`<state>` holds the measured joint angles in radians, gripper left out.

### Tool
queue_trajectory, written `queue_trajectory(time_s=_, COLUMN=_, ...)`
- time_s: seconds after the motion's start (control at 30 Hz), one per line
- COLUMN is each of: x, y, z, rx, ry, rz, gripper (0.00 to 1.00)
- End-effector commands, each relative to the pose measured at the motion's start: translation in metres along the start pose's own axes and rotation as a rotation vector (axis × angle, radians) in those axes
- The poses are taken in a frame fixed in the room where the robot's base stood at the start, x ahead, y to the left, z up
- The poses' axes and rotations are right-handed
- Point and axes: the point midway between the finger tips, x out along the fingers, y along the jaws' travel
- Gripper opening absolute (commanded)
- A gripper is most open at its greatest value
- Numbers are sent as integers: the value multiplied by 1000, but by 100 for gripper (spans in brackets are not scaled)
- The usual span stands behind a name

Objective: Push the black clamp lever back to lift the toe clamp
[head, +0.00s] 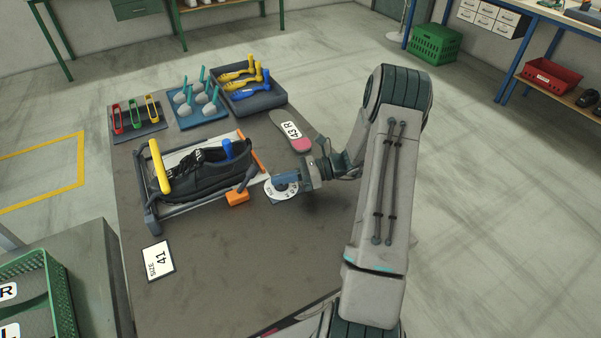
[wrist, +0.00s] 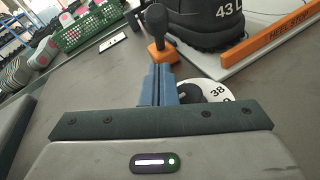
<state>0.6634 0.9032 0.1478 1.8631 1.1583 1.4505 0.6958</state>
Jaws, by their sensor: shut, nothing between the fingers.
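The black clamp lever (head: 247,178) rises from an orange block (head: 237,198) at the front right of the shoe fixture. In the wrist view the lever (wrist: 157,20) stands roughly upright with a rounded top on its orange base (wrist: 160,52). A black shoe (head: 200,177) sits in the fixture. A yellow bar (head: 159,166), seemingly the toe clamp, crosses its left end; I cannot tell whether it presses on it. My gripper (head: 276,182) is shut and empty, right of the lever. In the wrist view its blue fingers (wrist: 158,82) point toward the lever; contact is unclear.
A white size dial (head: 281,192) lies under my gripper. An orange heel stop (wrist: 280,38) borders the fixture. A 43 R insole (head: 291,132) and trays of tools (head: 248,103) lie behind. The table front is mostly clear around the size 41 card (head: 158,260).

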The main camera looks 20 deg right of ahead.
Motion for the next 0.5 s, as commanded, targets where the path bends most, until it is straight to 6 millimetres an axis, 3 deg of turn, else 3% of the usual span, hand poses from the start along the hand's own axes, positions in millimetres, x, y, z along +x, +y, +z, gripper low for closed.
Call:
queue_trajectory(time_s=0.03, x=6, y=1, z=10, rx=-5, ry=2, rz=1, gripper=0)
queue_trajectory(time_s=0.2, x=19, y=0, z=23, rx=-3, ry=1, rz=-1, gripper=0)
queue_trajectory(time_s=0.5, x=24, y=0, z=28, rx=-2, ry=0, rz=-2, gripper=0)
